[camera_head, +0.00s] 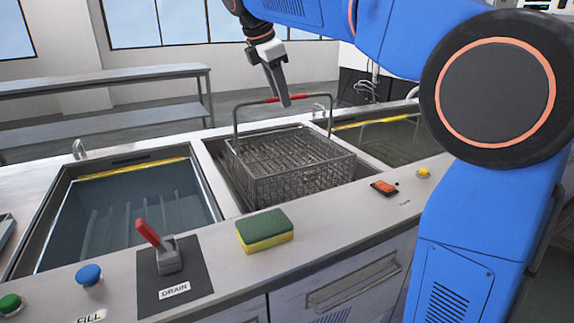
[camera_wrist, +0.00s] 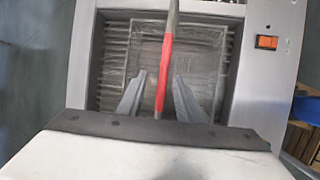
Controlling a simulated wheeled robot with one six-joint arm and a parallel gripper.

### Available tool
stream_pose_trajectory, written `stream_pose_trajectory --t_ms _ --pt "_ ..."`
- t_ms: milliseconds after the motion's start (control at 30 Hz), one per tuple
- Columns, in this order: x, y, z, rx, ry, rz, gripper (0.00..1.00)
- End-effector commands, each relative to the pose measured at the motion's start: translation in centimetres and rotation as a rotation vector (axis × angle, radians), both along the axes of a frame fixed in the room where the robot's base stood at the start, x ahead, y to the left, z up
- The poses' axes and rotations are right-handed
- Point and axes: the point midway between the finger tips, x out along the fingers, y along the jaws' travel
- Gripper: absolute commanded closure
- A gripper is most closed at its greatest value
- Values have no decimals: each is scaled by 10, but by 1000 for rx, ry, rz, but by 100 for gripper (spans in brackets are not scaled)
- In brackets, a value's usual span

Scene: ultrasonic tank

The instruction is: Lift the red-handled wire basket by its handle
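The wire basket (camera_head: 300,180) is a grey mesh box that sits in the middle tank of the counter. Its arched handle rises above it with a red grip (camera_head: 272,99) on the top bar. In the head view my gripper (camera_head: 284,100) points down at the red grip from above. In the wrist view the red grip (camera_wrist: 165,68) runs between the two grey fingers of my gripper (camera_wrist: 158,92), with a gap on both sides. The fingers are open. The basket's mesh (camera_wrist: 205,55) shows below the handle.
A water-filled tank (camera_head: 140,205) is to the left and another tank (camera_head: 385,138) to the right. On the counter's front edge are a red drain lever (camera_head: 150,235), a sponge (camera_head: 265,230), a blue button (camera_head: 89,275) and an orange switch (camera_head: 384,188).

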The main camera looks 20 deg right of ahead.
Motion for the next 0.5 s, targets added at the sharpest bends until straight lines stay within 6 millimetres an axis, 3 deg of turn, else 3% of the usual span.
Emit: stream_pose_trajectory --t_ms 267,500 --pt "3 -8 -16 0 2 -1 68" --pt "9 -22 -45 -1 3 -1 68"
